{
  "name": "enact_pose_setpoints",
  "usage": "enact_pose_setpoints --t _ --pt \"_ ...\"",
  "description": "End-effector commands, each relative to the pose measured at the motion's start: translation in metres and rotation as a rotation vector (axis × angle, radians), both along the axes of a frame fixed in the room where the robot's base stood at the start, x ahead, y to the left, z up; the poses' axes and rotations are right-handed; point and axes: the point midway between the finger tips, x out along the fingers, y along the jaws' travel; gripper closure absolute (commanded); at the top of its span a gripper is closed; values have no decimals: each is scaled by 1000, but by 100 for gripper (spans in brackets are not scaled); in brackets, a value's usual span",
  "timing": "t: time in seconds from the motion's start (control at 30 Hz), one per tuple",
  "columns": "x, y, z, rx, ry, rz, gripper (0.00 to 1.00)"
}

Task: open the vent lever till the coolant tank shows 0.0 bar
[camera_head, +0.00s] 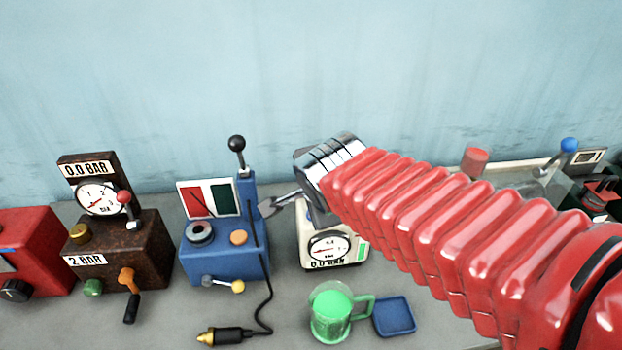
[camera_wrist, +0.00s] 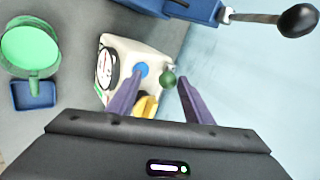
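A cream-white tank (camera_head: 350,246) with a round gauge (camera_head: 329,249) stands behind the green mug, and its label reads 0.0 BAR. In the wrist view the tank (camera_wrist: 142,50) has a blue cap (camera_wrist: 141,69), a yellow part (camera_wrist: 147,106) and a green ball knob (camera_wrist: 168,80). I cannot tell whether the knob is the vent lever's end. My gripper (camera_head: 275,204) is above the tank's left side, and its fingers (camera_wrist: 161,79) are apart. The knob shows near the gap between the fingertips; contact cannot be told. No tank name is readable.
A blue box (camera_head: 222,262) with a black-knobbed lever (camera_head: 237,144) stands close left of my gripper. Further left is a rusty brown box (camera_head: 143,250) reading 0.0 BAR, with a red-knobbed lever (camera_head: 124,197). A green mug (camera_head: 331,311), blue tray (camera_head: 394,316) and black cable (camera_head: 265,290) lie in front.

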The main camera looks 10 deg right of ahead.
Motion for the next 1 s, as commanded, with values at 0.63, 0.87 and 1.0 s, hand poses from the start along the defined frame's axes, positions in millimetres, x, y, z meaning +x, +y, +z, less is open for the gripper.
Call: enact_pose_setpoints --t 0.63,0.87,1.0 --pt "-59 0 67 2 -1 3 57" --pt "-76 0 86 2 0 3 57" --pt "-80 0 89 1 2 2 57"
